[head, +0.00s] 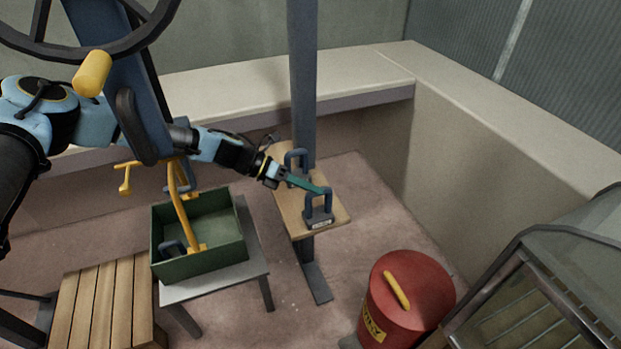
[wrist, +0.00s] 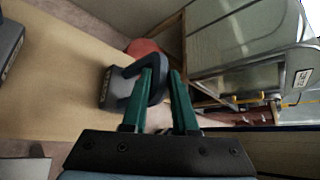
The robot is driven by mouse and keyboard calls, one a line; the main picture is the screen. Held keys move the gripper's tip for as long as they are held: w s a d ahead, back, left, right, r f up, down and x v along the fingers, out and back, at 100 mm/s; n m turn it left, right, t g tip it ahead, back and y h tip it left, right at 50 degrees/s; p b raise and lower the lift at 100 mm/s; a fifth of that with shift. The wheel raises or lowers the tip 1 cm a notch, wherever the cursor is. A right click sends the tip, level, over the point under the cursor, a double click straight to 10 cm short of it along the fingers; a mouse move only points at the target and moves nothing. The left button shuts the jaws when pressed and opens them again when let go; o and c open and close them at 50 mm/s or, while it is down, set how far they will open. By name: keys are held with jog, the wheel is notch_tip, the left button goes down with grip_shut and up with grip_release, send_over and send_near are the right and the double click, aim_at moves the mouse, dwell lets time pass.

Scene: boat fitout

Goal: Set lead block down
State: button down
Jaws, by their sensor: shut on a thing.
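A dark grey lead block (head: 319,222) with a blue-grey looped handle is at the near end of a wooden board (head: 291,220) in the head view. My gripper (head: 324,191) is shut on its handle from the upper left. In the wrist view the green fingers of my gripper (wrist: 160,98) close on the handle of the lead block (wrist: 118,88). The block looks upright at board level; I cannot tell whether its base touches. A second similar block (head: 297,166) stands farther back on the board, partly behind my gripper; it also shows in the wrist view (wrist: 9,45).
A green open box (head: 208,268) holding another handled block (head: 172,248) stands on a grey table (head: 213,290), left of the board. A blue-grey post (head: 303,80) rises beside the board. A red drum (head: 412,290) stands at front right. A slatted wooden bench (head: 105,300) is lower left.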

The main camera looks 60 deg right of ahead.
jog(key=c, duration=1.1)
grip_release()
jog(key=o, duration=0.4)
jog(key=b+v, duration=0.2)
jog(key=v, duration=1)
jog(key=shift+b, duration=0.4)
jog(key=shift+w, duration=0.1)
